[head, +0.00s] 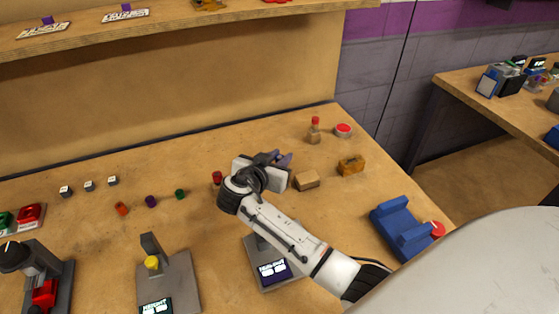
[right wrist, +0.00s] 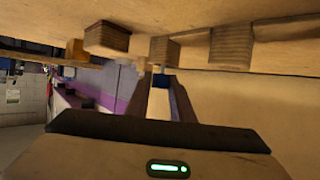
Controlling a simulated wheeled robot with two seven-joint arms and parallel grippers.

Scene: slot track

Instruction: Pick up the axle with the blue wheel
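My right gripper (head: 278,158) is above the middle of the table in the head view, its dark fingers pointing to the back right. In the right wrist view its fingers (right wrist: 168,98) stand apart, with a pale strip between them. I cannot make out an axle with a blue wheel in either view. My gripper and arm hide part of the table. My left gripper is not in view.
Near the gripper are a wooden block (head: 306,180), an orange block (head: 351,165), a red-topped bottle (head: 314,131) and a red button (head: 343,130). A blue holder (head: 391,221) stands at the right edge. Small coloured cylinders lie left. A shelf (head: 190,24) overhangs the back.

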